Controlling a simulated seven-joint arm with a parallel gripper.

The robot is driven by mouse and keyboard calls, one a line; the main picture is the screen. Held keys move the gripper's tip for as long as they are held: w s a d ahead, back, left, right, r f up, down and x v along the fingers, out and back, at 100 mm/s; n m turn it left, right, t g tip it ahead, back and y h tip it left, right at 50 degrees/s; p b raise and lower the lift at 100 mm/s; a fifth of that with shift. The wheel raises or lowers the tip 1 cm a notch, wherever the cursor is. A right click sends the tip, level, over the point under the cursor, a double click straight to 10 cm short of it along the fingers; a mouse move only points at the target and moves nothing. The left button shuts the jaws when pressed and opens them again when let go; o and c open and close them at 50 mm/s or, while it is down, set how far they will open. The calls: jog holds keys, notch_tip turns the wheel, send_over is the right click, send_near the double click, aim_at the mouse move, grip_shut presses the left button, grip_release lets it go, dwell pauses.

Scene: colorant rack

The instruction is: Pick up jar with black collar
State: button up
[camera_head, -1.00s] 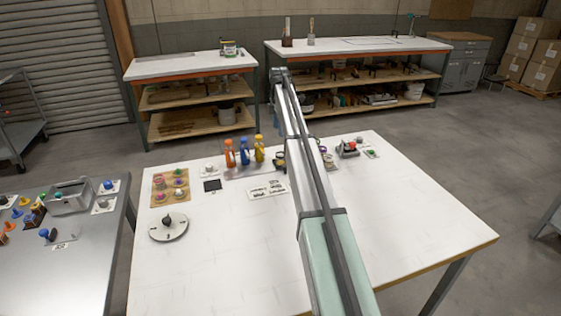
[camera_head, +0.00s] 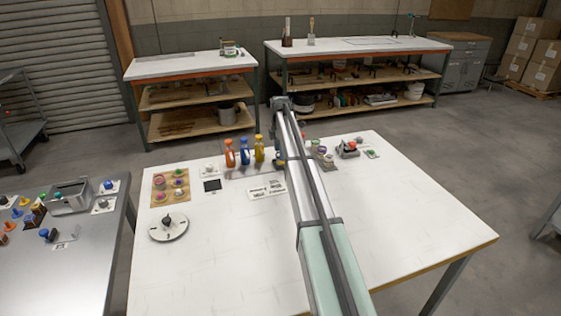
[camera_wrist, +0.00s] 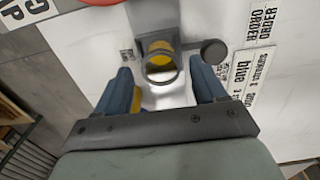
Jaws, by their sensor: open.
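My gripper (camera_wrist: 165,84) is open, with its two blue fingers apart in the wrist view. Between and just beyond the fingertips is a round yellow-topped thing with a dark grey ring (camera_wrist: 160,78) around it. It may be the jar with the black collar, but I cannot tell for sure. The fingers do not visibly close on it. In the head view my arm hides most of this spot, and only a bit of my gripper shows beside the yellow bottle.
Orange, blue and yellow bottles (camera_head: 245,152) stand just left of the arm. Printed cards (camera_head: 266,190) lie in front. Small jars (camera_head: 320,148) stand right of the arm. A dark round knob (camera_wrist: 213,52) is close to the right finger. The white table's front (camera_head: 230,260) is clear.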

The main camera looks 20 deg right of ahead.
jog(key=shift+f, duration=1.35)
jog(key=c, duration=1.1)
